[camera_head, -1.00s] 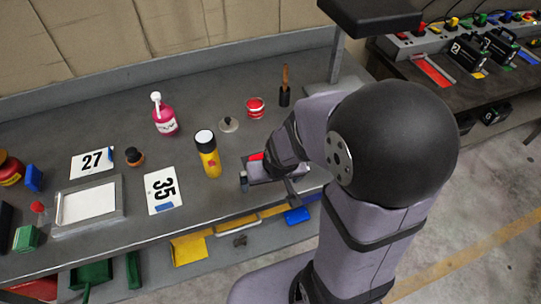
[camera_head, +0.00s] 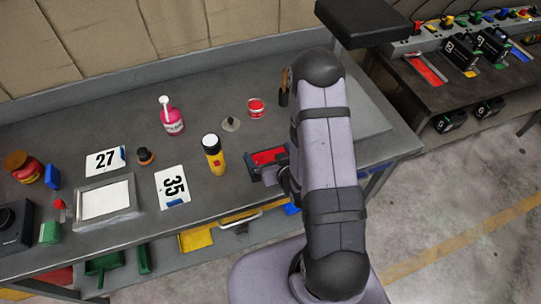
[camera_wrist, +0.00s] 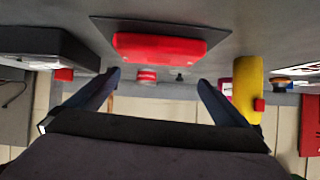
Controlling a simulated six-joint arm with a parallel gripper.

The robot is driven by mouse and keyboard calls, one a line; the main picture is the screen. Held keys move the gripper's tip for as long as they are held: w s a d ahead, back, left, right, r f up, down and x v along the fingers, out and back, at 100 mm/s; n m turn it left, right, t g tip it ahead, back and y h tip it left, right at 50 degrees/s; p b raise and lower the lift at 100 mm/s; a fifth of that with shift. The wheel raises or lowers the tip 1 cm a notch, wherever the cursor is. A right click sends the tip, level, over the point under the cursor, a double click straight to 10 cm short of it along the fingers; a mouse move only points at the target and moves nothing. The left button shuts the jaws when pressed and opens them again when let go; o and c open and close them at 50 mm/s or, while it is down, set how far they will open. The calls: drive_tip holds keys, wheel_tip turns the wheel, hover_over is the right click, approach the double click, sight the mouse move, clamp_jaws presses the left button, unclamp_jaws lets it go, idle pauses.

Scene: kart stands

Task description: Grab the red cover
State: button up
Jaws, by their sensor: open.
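The red cover (camera_head: 268,156) is a flat red piece lying on a dark plate on the grey bench, right of the yellow bottle. In the wrist view the red cover (camera_wrist: 160,48) shows as a rounded red block on the dark plate, ahead of the fingers. My gripper (camera_wrist: 160,82) is open, with its two dark fingers spread apart and nothing between them. In the head view my arm hides most of the gripper, just right of the cover. I cannot tell how far the fingertips are from the cover.
The yellow bottle (camera_head: 214,155) stands left of the cover. A red-and-white tin (camera_head: 256,107) and a dark holder with a brown handle (camera_head: 284,90) stand behind it. A grey post with a black top (camera_head: 362,24) rises behind my arm.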

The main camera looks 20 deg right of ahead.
sight(271, 159)
drive_tip(key=shift+t, duration=0.7)
drive_tip(key=s, duration=0.2)
drive_tip(key=s+f+p, duration=0.1)
drive_tip(key=s, duration=0.1)
drive_tip(key=shift+s+d+f+p, duration=0.15)
drive_tip(key=shift+s+d+p, duration=0.05)
drive_tip(key=shift+s+p, duration=0.1)
drive_tip(key=shift+s+f, duration=0.3)
drive_tip(key=shift+s, duration=0.35)
drive_tip(key=shift+b+x, duration=0.4)
drive_tip(key=shift+x, duration=2.15)
drive_tip(key=c, duration=0.8)
drive_tip(key=shift+r, duration=0.25)
